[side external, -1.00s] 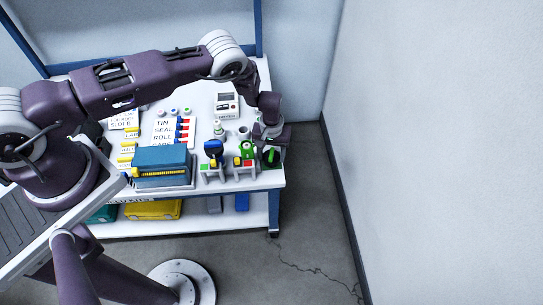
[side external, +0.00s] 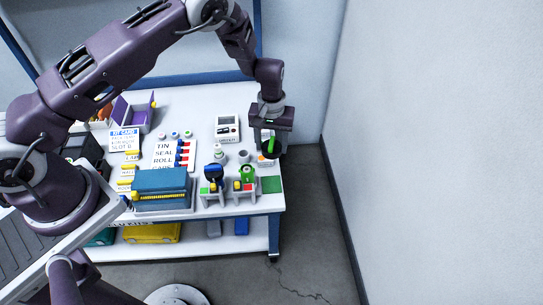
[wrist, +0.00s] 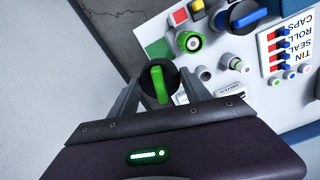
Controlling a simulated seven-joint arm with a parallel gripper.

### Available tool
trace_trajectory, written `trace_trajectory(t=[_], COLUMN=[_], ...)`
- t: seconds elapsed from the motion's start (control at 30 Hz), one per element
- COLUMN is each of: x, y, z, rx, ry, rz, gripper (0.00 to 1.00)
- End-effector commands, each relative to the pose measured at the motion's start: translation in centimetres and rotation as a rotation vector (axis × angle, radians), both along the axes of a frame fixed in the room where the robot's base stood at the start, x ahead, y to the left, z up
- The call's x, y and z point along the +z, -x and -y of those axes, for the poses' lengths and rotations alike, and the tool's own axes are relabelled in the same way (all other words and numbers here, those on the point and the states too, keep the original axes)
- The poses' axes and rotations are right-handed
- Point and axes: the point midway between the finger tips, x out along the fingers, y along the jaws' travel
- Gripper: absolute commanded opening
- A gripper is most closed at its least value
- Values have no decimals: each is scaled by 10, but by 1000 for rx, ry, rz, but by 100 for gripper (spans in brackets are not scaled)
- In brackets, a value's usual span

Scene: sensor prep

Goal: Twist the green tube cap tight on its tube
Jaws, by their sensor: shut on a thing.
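The green tube cap, a black disc with a raised green grip bar, is between the fingers of my gripper (wrist: 160,87); the cap (wrist: 158,82) faces the wrist camera. In the side view my gripper (side external: 271,138) holds the cap (side external: 271,146) above the bench's right end, clear of the surface. The green tube (side external: 247,173) stands in a small grey holder to the lower left of the cap, apart from it. In the wrist view the tube (wrist: 189,42) shows a green rim and open mouth, with no cap on it.
A blue-capped tube (side external: 214,172) stands left of the green one. An empty green pad (side external: 270,185) lies at the bench's right front corner. White bottles and cups (wrist: 231,63) stand behind the holders. A blue case (side external: 161,184) sits further left. The wall is close on the right.

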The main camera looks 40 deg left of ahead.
Motion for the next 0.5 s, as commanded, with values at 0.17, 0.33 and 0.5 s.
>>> trace_trajectory(t=[0.17,0.33,0.5], x=[-2,-12,-24], y=[22,53,61], z=[-27,-50,-51], rx=[-47,-176,-228], ry=[-19,-10,2], rz=[-23,-16,-2], gripper=[20,20,20])
